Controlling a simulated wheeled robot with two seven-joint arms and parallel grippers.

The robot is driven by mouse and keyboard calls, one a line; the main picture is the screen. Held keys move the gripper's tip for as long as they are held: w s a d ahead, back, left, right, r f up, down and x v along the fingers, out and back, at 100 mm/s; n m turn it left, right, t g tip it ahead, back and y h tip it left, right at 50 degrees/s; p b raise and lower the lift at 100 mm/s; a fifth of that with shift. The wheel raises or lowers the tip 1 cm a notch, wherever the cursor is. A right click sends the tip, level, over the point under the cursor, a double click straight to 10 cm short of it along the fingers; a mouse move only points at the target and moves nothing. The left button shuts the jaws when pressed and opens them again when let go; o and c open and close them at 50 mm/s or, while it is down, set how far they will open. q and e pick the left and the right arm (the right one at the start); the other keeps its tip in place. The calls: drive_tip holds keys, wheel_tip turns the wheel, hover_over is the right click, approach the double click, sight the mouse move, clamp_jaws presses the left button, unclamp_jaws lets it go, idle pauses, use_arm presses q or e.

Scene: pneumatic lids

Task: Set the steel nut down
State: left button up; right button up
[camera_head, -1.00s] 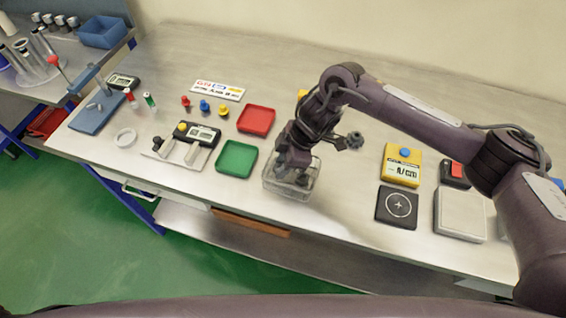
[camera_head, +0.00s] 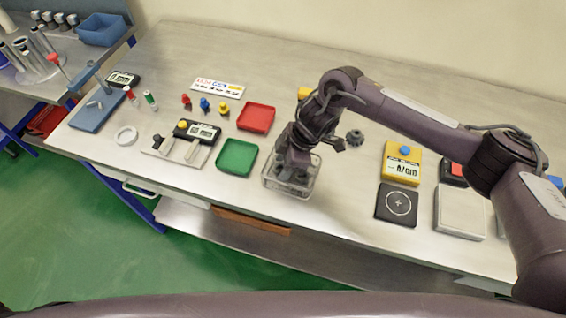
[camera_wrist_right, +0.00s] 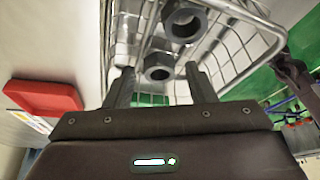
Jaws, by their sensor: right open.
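Two dark steel nuts show in the right wrist view. One nut (camera_wrist_right: 203,22) is farther from my gripper, and the other nut (camera_wrist_right: 172,62) lies just beyond and between my fingertips. Both are inside the clear wire-framed basket (camera_wrist_right: 250,45), which also shows in the head view (camera_head: 279,189). My right gripper (camera_wrist_right: 160,76) points down into the basket with its fingers apart. Neither finger visibly grips a nut. In the head view the right gripper (camera_head: 292,168) hides part of the basket's inside. My left gripper is not in view.
A green tray (camera_head: 237,158) and a red tray (camera_head: 256,118) lie left of the basket. A black pad (camera_head: 385,214), a yellow box (camera_head: 402,174) and a pale plate (camera_head: 460,212) stand to the right. Bare table lies between basket and pad.

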drive_tip(key=shift+w+d+r, duration=0.1)
drive_tip(key=shift+d+r, duration=0.05)
drive_tip(key=shift+r, duration=0.25)
drive_tip(key=b+v, duration=0.1)
drive_tip(key=v, duration=1)
drive_tip(key=shift+r+b, duration=0.2)
drive_tip(key=shift+b, duration=0.1)
drive_tip(key=shift+f, duration=0.1)
